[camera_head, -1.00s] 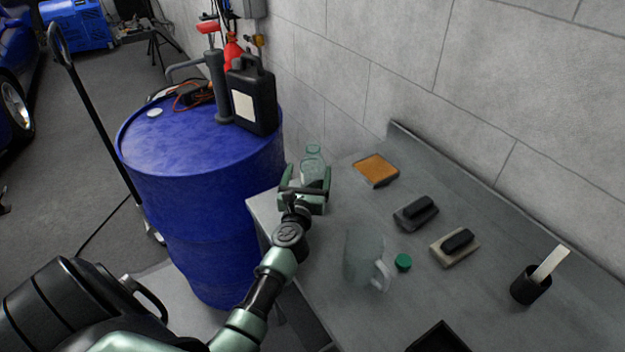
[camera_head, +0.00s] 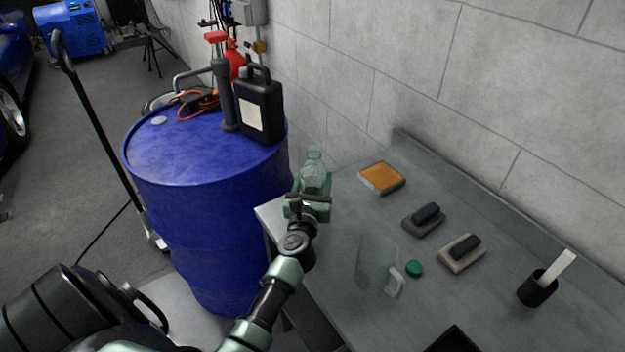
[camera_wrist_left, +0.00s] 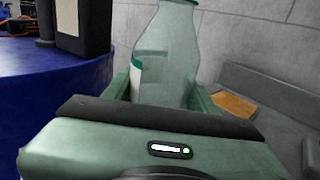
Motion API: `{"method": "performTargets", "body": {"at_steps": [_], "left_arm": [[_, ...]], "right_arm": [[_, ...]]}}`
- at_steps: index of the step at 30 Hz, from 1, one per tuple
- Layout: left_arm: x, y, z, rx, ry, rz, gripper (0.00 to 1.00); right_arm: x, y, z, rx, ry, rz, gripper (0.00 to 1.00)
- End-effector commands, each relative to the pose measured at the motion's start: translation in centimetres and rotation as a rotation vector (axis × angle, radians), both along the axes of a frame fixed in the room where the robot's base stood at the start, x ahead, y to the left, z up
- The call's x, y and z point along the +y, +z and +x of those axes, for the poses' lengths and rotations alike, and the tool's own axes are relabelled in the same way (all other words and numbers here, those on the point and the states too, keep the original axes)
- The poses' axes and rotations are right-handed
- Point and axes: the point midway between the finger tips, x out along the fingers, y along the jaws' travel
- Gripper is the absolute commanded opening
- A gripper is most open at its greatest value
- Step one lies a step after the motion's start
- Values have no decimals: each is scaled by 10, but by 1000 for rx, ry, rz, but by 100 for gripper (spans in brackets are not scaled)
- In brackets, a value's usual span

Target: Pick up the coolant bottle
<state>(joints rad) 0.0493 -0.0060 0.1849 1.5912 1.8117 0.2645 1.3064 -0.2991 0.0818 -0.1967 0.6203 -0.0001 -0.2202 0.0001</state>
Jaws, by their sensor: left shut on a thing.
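The coolant bottle (camera_head: 315,172) is a clear, pale green bottle with a white and green label. It stands about upright at the far left corner of the grey bench, near the blue drum. My left gripper (camera_head: 311,190) is around its body and shut on it. In the left wrist view the bottle (camera_wrist_left: 168,58) rises between the fingers, its top cut off by the frame. The gripper hides the bottle's base, so I cannot tell whether it touches the bench. My right gripper is not in view.
A blue drum (camera_head: 190,165) stands left of the bench (camera_head: 330,255), bearing a black canister (camera_head: 261,110) and a pump. On the bench are a clear jug (camera_head: 374,264), a green cap (camera_head: 414,268), an orange-topped block (camera_head: 382,177), two brushes and a black cup (camera_head: 537,290). A wall runs behind.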

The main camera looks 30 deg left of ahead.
Motion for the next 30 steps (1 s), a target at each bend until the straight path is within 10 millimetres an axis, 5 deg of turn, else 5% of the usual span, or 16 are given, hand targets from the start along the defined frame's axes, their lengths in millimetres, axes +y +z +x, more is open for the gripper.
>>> {"method": "performTargets", "body": {"at_steps": [15, 30], "left_arm": [[0, 73, 0, -2, -2, 2, 11], [0, 136, 0, -4, -1, 3, 11]], "right_arm": [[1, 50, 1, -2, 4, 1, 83], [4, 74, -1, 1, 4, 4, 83]]}}
